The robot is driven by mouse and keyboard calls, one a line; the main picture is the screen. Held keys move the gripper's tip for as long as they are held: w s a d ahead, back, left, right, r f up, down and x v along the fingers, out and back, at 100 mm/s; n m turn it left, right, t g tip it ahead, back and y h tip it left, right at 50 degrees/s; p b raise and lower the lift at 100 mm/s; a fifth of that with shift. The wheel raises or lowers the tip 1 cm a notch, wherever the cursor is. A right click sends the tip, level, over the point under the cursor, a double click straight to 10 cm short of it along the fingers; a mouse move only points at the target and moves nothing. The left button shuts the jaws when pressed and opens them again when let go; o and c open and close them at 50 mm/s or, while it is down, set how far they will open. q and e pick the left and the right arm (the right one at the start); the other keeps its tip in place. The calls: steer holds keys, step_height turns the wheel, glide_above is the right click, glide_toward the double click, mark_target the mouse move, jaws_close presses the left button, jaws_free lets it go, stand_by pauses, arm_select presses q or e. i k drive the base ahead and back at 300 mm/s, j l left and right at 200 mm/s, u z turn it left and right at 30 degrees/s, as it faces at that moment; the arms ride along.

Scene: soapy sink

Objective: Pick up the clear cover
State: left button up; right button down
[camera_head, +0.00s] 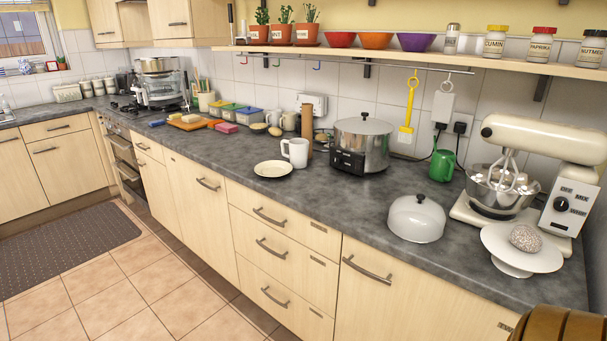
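A domed cover (416,220) with a dark knob on top sits on the grey countertop, near the front edge at right of centre. It looks whitish and slightly see-through, and nothing can be made out under it. It is apart from the white cake stand (513,264) to its right, which holds a round speckled cake (525,238) with no cover over it. Neither of my grippers is in view. A gold-brown rounded part at the bottom right corner looks like part of my own arm.
A cream stand mixer (545,150) with a metal bowl stands behind the cake stand. A green mug (441,165) and a steel cooker (362,145) stand behind the cover. A white mug (295,152) and plate (273,169) are further left. The countertop left of the cover is clear.

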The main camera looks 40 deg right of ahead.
mark_target(419, 218)
steer(key=i, duration=1.2)
steer(key=i+j+z, duration=0.1)
steer(key=i, duration=1.1)
steer(key=z, duration=0.4)
steer(key=i+z, duration=0.1)
steer(key=z, duration=0.35)
steer(key=j+z, duration=0.1)
steer(key=z, duration=0.3)
steer(key=i+z, duration=0.1)
steer(key=z, duration=0.35)
steer(key=j+z, duration=0.1)
steer(key=z, duration=0.3)
steer(key=j+z, duration=0.1)
steer(key=z, duration=0.3)
